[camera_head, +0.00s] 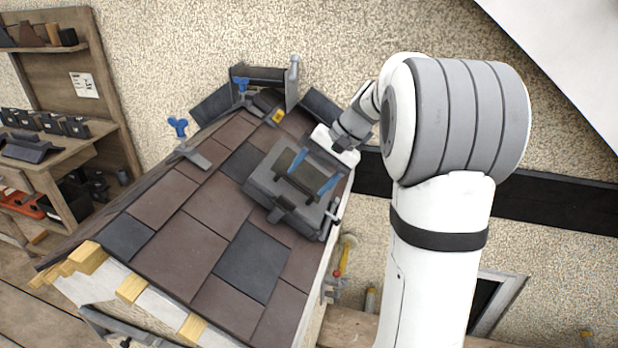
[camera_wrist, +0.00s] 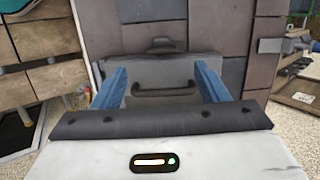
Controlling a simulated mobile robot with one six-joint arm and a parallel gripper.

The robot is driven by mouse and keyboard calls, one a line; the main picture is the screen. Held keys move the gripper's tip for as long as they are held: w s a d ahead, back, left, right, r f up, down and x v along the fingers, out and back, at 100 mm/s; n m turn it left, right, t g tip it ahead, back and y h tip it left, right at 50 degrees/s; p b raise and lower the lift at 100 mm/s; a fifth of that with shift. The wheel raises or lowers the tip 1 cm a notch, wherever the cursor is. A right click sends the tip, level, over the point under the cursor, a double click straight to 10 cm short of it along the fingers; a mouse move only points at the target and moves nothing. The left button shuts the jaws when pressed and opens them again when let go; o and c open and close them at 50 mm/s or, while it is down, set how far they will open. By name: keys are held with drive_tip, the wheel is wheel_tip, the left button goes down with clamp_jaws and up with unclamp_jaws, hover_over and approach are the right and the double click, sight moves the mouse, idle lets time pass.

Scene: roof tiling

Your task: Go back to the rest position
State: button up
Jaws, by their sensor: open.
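My gripper (camera_head: 313,172) is open, with two blue fingers, above the tiled roof (camera_head: 205,215) near its right edge. In the wrist view the fingers of my gripper (camera_wrist: 160,68) stand wide apart with nothing clamped between them. A grey block-like tool (camera_head: 262,178) with a dark handle lies on the tiles just under the fingers. In the wrist view the handle (camera_wrist: 165,88) shows between the fingers, apart from both. How far the fingertips are from the tool is hard to tell.
Blue-handled clamps (camera_head: 190,150) stand on the roof's left and top edges. A wooden shelf (camera_head: 65,100) with dark parts is at the left. The textured wall (camera_head: 190,40) is behind the roof. A yellow-and-red tool (camera_head: 342,258) hangs at the roof's right side.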

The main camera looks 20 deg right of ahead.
drive_tip(key=s+a+f+n+h+p, duration=0.1)
drive_tip(key=s+a+n+h, duration=0.1)
drive_tip(key=s, duration=1)
drive_tip(key=s+a+n+t+h+p, duration=0.1)
drive_tip(key=s+a+n+h+p, duration=0.1)
drive_tip(key=s, duration=1)
drive_tip(key=n+h, duration=0.1)
drive_tip(key=h, duration=0.1)
drive_tip(key=shift+a+f+n+h, duration=0.35)
drive_tip(key=shift+a+n+h, duration=0.05)
drive_tip(key=shift+c, duration=0.4)
